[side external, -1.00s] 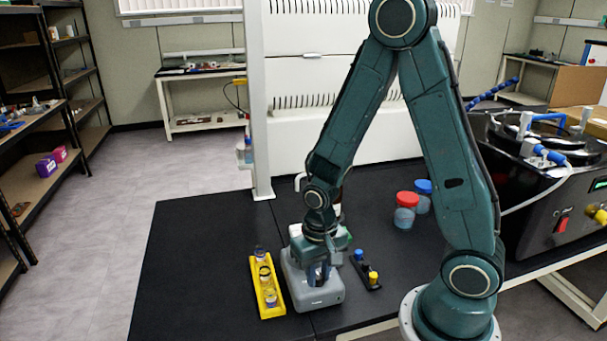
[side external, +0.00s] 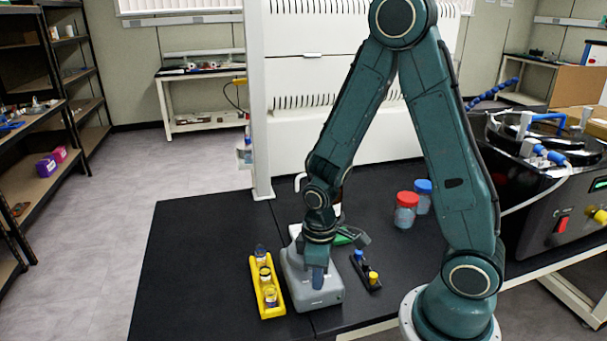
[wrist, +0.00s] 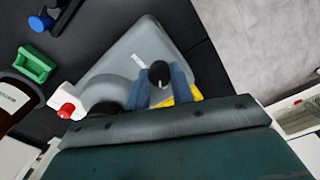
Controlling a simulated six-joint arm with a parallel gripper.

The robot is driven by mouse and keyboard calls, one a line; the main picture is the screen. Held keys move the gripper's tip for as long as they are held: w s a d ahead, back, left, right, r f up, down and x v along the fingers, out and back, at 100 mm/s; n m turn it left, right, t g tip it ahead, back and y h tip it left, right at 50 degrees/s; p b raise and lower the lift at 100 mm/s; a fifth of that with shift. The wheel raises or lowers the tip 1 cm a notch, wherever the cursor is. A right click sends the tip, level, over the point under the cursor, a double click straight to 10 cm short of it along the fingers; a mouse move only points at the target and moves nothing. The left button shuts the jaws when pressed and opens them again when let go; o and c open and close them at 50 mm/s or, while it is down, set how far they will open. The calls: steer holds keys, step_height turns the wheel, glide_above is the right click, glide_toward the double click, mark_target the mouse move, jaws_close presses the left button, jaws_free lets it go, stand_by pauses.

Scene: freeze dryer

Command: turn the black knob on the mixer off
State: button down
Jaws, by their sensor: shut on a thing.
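The grey mixer (side external: 318,291) stands on the black table below my arm. It also shows in the wrist view (wrist: 122,60) as a grey body. The black knob (wrist: 159,72) with a white mark is on the mixer's face, between the tips of my gripper's two blue fingers. My gripper (wrist: 160,78) is shut on the knob. In the side view my gripper (side external: 318,276) is down at the mixer's front, and the knob is hidden there.
A yellow rack (side external: 267,290) with several vials is just left of the mixer. A small black rack (side external: 366,272) with blue and yellow caps is to the right. Red-capped (side external: 406,210) and blue-capped (side external: 424,198) jars stand behind. The table's left part is clear.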

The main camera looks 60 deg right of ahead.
steer(key=shift+n, duration=0.6)
steer(key=c, duration=1.2)
jaws_free()
steer(key=shift+r, duration=0.2)
step_height(320, 180, up, 14)
steer(key=shift+f, duration=0.25)
